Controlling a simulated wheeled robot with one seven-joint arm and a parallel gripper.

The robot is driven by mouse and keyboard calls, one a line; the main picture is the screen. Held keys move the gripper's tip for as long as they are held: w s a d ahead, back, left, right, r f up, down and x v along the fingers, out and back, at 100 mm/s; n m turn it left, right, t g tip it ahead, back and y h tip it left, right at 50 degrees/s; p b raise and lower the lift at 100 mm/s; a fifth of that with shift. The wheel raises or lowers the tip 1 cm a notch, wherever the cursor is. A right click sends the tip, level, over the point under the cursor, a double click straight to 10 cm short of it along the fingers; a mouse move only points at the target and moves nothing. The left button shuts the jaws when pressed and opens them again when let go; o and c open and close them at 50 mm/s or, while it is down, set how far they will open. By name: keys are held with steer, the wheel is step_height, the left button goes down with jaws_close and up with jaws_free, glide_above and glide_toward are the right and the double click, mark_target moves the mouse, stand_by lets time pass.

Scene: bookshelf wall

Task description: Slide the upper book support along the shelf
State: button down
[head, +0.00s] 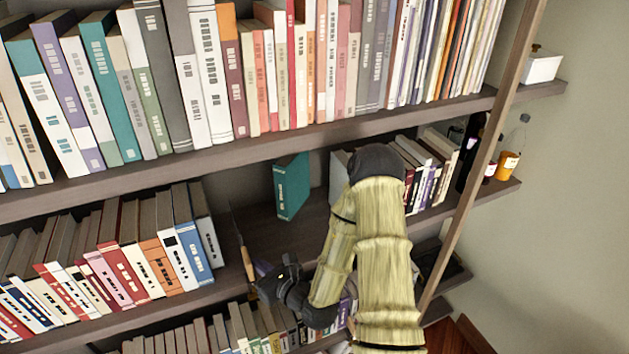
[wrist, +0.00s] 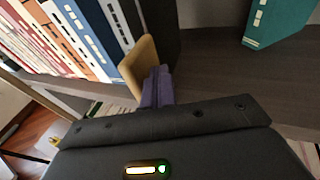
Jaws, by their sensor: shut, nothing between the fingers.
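The book support is a thin dark upright plate (wrist: 160,32) with a tan handle (wrist: 140,62). In the head view the tan handle (head: 247,263) shows at the right end of the row of books on the middle shelf. My gripper (wrist: 156,88) is shut and empty, its purple fingers right beside the handle's right side. The fingers look very close to the handle; I cannot tell if they touch. In the head view my gripper (head: 262,268) is at the shelf's front edge, partly hidden by its own dark body.
The middle shelf (head: 265,232) is bare to the right of the support, except for a teal book (head: 291,187) standing apart. More books (head: 436,165) stand farther right behind my arm. A full upper shelf (head: 250,150) hangs above.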

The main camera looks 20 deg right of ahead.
steer(key=shift+a, duration=0.5)
steer(key=shift+d, duration=2.1)
steer(key=shift+s+p, duration=0.15)
steer(key=shift+p, duration=0.15)
